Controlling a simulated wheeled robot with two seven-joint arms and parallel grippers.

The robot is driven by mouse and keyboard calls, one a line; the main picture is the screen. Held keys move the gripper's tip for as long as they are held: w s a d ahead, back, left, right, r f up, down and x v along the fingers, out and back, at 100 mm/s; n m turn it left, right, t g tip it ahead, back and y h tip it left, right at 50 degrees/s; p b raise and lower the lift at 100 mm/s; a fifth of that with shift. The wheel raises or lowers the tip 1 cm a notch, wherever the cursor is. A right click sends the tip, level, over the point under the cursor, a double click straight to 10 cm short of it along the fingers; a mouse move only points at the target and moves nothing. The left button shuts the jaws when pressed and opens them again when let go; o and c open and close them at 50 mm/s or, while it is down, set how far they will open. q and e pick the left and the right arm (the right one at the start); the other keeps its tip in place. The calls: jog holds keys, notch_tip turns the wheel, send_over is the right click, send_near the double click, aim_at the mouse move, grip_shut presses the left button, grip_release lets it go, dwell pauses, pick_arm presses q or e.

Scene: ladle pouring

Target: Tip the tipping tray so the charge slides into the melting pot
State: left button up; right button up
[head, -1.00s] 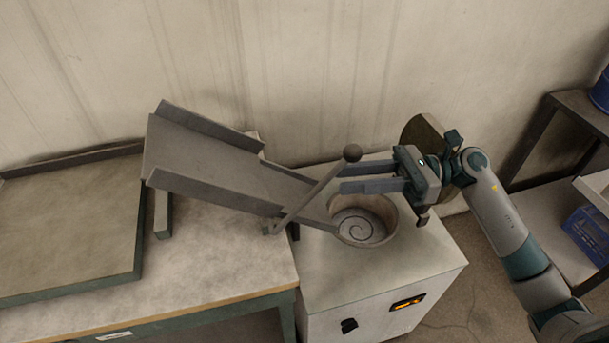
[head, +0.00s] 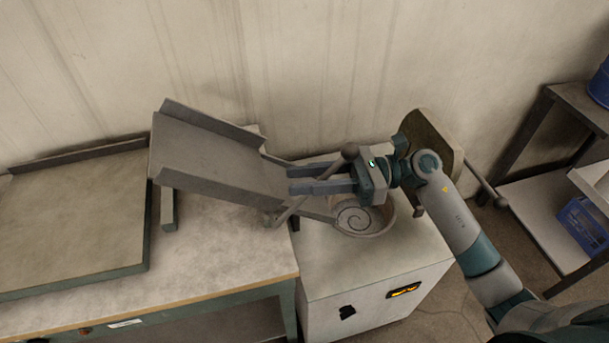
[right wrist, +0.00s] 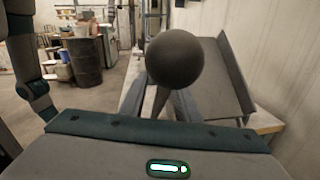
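The tipping tray (head: 205,160) is a grey metal chute, high on the left and sloping down toward the melting pot (head: 391,212). The pot is round, set in the top of a white cabinet, with a spiral mark inside. No loose charge shows on the visible tray floor. In the wrist view the lever's stem stands between the fingers, below the knob. My left gripper is out of view.
A workbench (head: 230,255) with a raised flat plate (head: 70,215) stands left of the white cabinet (head: 375,278). The wall is close behind. A shelf unit (head: 545,215) with a blue crate (head: 588,228) is at the right. A dark drum (right wrist: 83,65) stands in the wrist view's background.

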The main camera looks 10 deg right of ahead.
grip_shut()
